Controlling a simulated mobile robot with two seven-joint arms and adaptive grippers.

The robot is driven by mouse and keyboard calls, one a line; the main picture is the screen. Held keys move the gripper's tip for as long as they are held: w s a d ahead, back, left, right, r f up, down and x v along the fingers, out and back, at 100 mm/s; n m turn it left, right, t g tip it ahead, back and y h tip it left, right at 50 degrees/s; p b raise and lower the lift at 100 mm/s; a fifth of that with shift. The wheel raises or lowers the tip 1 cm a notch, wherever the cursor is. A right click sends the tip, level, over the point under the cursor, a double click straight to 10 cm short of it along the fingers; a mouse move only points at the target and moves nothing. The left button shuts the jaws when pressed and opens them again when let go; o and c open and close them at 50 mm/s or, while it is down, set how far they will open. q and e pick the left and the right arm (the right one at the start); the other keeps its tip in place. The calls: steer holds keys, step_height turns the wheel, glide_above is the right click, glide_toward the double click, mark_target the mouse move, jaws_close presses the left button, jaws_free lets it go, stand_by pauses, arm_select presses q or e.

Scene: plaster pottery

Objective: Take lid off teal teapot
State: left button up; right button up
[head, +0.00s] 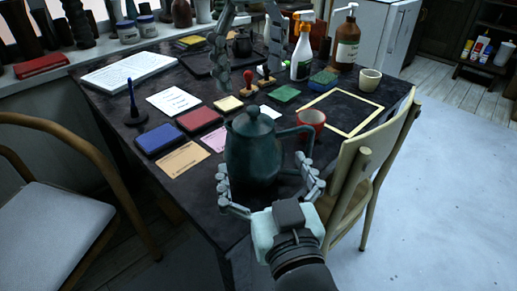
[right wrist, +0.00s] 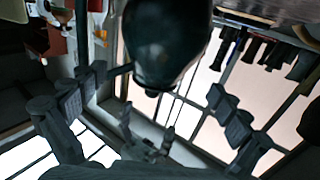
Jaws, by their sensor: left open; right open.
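The teal teapot (head: 250,160) stands upright near the front edge of the dark table, its handle to the right. Its knobbed lid (head: 254,125) sits on top. My right gripper (head: 264,178) is open in front of the teapot, with fingers on both sides of its lower body; I cannot tell whether they touch it. In the right wrist view, the dark teapot (right wrist: 165,45) shows between the spread fingers of my right gripper (right wrist: 160,100). My left gripper (head: 246,76) is open and empty over the back of the table, well beyond the teapot.
A red cup (head: 311,122) stands right of the teapot, close to its handle. Coloured pads (head: 200,118) and a stamp (head: 249,84) lie behind and left. Bottles (head: 345,45) stand at the back right. A wooden chair (head: 372,150) is close on the right.

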mark_target(254, 140)
arm_select(q)
steer(key=shift+d, duration=0.1)
arm_select(e)
steer(key=x, duration=0.7)
steer(key=shift+d, duration=0.1)
steer(key=c, duration=1.4)
arm_select(q)
steer(key=shift+o, duration=0.9)
arm_select(e)
steer(key=shift+c, duration=0.7)
